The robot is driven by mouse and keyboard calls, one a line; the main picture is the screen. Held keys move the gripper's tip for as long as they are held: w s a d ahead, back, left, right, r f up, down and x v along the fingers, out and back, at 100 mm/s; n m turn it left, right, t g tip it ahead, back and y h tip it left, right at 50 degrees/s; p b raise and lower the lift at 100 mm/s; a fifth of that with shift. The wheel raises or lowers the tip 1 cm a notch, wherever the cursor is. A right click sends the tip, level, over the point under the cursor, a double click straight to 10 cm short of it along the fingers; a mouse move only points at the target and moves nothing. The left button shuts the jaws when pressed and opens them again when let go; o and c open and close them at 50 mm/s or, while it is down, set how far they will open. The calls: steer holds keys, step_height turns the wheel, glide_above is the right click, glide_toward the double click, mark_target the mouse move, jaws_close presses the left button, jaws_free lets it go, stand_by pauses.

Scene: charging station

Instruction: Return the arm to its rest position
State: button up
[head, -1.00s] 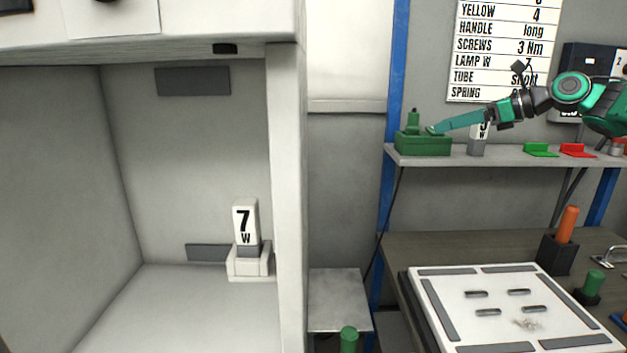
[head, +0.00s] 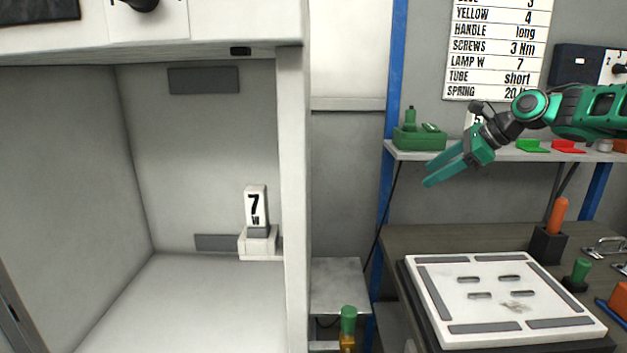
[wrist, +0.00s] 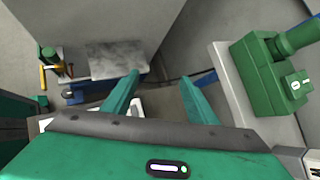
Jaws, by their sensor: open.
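My gripper (head: 444,176) shows at the right of the head view, at the end of my green and black arm. Its fingers point down and to the left, in front of the shelf (head: 465,157) and above the workbench. In the wrist view my gripper (wrist: 157,95) has its two green fingers spread apart with nothing between them. The green device (head: 419,137) stands on the left end of the shelf, apart from the fingers. It also shows at the right of the wrist view (wrist: 265,80).
A white slotted board (head: 500,296) lies on the workbench below my gripper. An orange-handled tool (head: 558,215) stands in a black holder. A small side table (head: 338,280) stands between cabinet and bench.

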steer(key=s+f+n+g+h, duration=0.2)
steer(key=s+f+n+h, duration=0.15)
steer(key=s+f, duration=0.4)
steer(key=s+d+f+n+g+h, duration=0.1)
steer(key=s+d+f+n, duration=0.2)
steer(key=s, duration=1)
steer(key=s+d+f+n+g+h, duration=0.1)
steer(key=s+d+f+n, duration=0.2)
steer(key=s, duration=1)
steer(key=s+d+f+n+g+h, duration=0.1)
steer(key=s+d+f+n, duration=0.2)
steer(key=s, duration=1)
steer(key=f+n, duration=0.1)
steer(key=n, duration=0.2)
steer(key=shift+s+d+g, duration=0.2)
steer(key=shift+s+g, duration=0.05)
steer(key=shift+g, duration=0.15)
steer(key=shift+h, duration=0.25)
steer(key=shift+w+f, duration=0.2)
steer(key=shift+w, duration=0.45)
